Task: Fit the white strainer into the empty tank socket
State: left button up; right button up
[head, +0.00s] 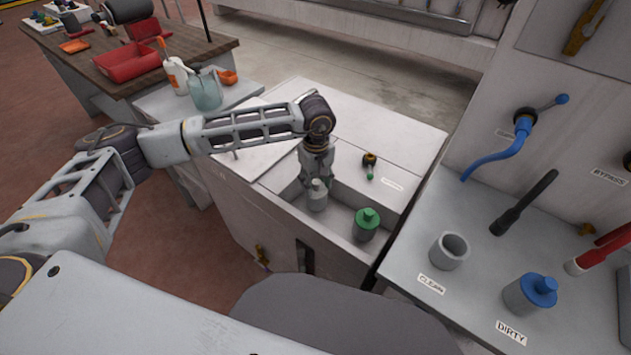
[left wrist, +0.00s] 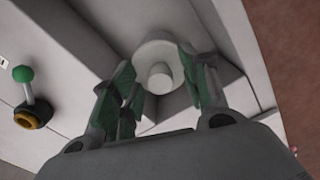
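The white strainer (head: 317,197), with a knob on top, stands in the recessed tank trough (head: 338,213) in the head view. It also shows in the left wrist view (left wrist: 159,76), between my fingers. My left gripper (head: 317,180) points down over it. The fingers (left wrist: 160,88) are on both sides of the knob, with gaps between pads and knob, so the gripper is open. The strainer's base is hidden; I cannot tell whether it sits in a socket. A green-topped strainer (head: 366,226) stands to its right in the trough. My right gripper is not in view.
On the right counter are an empty grey cup (head: 449,250) by the CLEAN label and a blue-topped strainer (head: 531,293) by the DIRTY label. A blue-handled tap (head: 497,158) is above. A small green-tipped lever (head: 370,167) stands behind the trough.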

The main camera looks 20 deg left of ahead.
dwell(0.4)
pick_arm(q)
jog(key=shift+a+r, duration=0.15)
jog(key=shift+r, duration=3.75)
jog(key=shift+f, duration=0.15)
jog(key=shift+f, duration=3.8)
